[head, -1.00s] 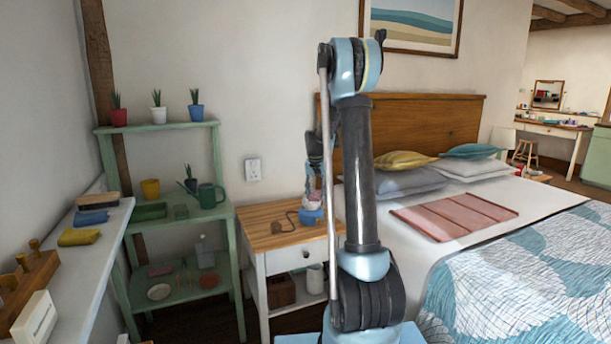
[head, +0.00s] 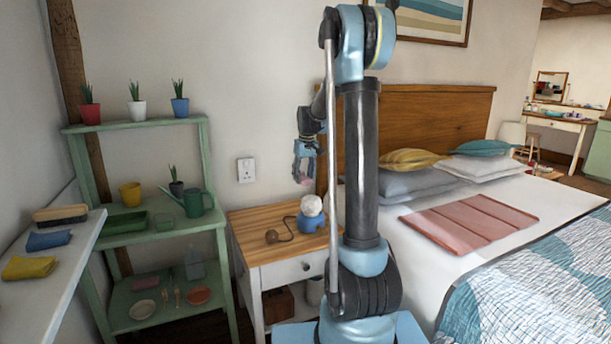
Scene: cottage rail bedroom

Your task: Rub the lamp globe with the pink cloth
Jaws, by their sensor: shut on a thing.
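The lamp globe (head: 311,205) is a white ball on a blue base (head: 311,222), standing on the wooden-topped nightstand. It shows in the head view just left of my arm's upright link. My gripper (head: 304,171) is above the globe and a little to its left, pointing down. It is shut on the pink cloth (head: 304,179), a small patch of which shows between and below the fingers. The cloth and the globe are apart, with wall visible between them. The right edge of the lamp base is close to my arm in the picture.
A small brown round thing with a cord (head: 272,236) lies on the nightstand (head: 262,252) left of the lamp. A green shelf (head: 150,229) with pots and a watering can (head: 194,201) stands left. The bed (head: 400,230) is right. A shelf edge with cloths is at far left.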

